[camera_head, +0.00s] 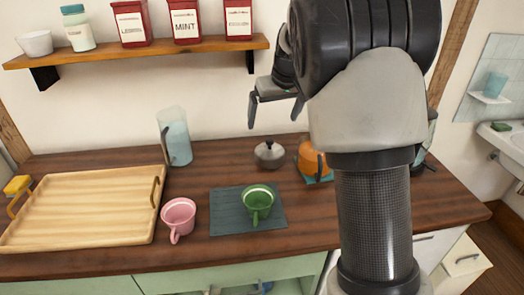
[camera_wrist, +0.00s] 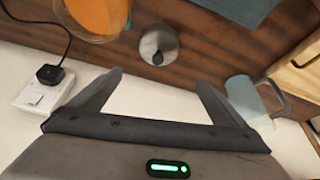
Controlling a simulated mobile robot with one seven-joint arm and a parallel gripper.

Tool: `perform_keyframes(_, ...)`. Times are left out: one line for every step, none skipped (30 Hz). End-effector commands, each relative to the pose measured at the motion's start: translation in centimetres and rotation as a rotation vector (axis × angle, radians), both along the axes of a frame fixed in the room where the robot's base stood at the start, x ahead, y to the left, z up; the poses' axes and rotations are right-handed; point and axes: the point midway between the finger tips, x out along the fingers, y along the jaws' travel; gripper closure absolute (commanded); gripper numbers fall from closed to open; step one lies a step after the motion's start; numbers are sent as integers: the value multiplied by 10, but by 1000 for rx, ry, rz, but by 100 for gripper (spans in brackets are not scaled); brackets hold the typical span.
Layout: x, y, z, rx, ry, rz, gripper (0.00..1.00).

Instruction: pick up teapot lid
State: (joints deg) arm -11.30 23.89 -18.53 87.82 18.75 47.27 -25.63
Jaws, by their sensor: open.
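The teapot lid (camera_head: 269,153), a grey metallic dome with a dark knob, lies on the brown counter near its back edge. In the wrist view the lid (camera_wrist: 158,45) is near the top centre, beyond my fingertips. An orange teapot (camera_head: 313,157) stands just right of it on a teal mat, partly hidden by my arm; its orange body (camera_wrist: 100,14) shows at the top left of the wrist view. My gripper (camera_head: 276,98) is open and empty, high above the counter near the wall. In the wrist view my gripper (camera_wrist: 159,78) has its fingers spread apart.
A blue pitcher (camera_head: 175,137) stands left of the lid. A green cup (camera_head: 258,203) on a dark mat (camera_head: 228,219), a pink cup (camera_head: 178,217) and a wooden tray (camera_head: 75,212) are nearer the front. A shelf (camera_head: 140,50) with canisters hangs on the wall. A wall socket (camera_wrist: 40,95) holds a plug.

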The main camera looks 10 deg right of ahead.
Motion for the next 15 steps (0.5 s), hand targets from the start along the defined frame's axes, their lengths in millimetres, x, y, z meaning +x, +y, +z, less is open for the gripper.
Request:
perform_keyframes(3, 1, -13, -1, 3, 0, 4)
perform_keyframes(6, 1, -19, -2, 4, 0, 4)
perform_keyframes(9, 2, -27, -2, 5, 0, 4)
perform_keyframes(12, 2, -34, 0, 4, -1, 4)
perform_keyframes(15, 3, -40, -1, 4, -1, 4)
perform_keyframes(19, 3, -47, -1, 3, 0, 4)
perform_keyframes(21, 4, -54, -2, 4, 0, 4)
perform_keyframes(24, 4, -59, -1, 3, -1, 4)
perform_keyframes(27, 5, -67, -1, 3, -1, 4)
perform_keyframes(29, 5, -72, -1, 3, -1, 4)
perform_keyframes(31, 6, -77, -1, 3, -1, 4)
perform_keyframes(34, 6, -83, 0, 3, -1, 4)
perform_keyframes(36, 7, -86, -1, 2, 0, 4)
perform_keyframes(38, 7, -89, -1, 1, 0, 4)
perform_keyframes(39, 7, -93, -1, 1, 0, 4)
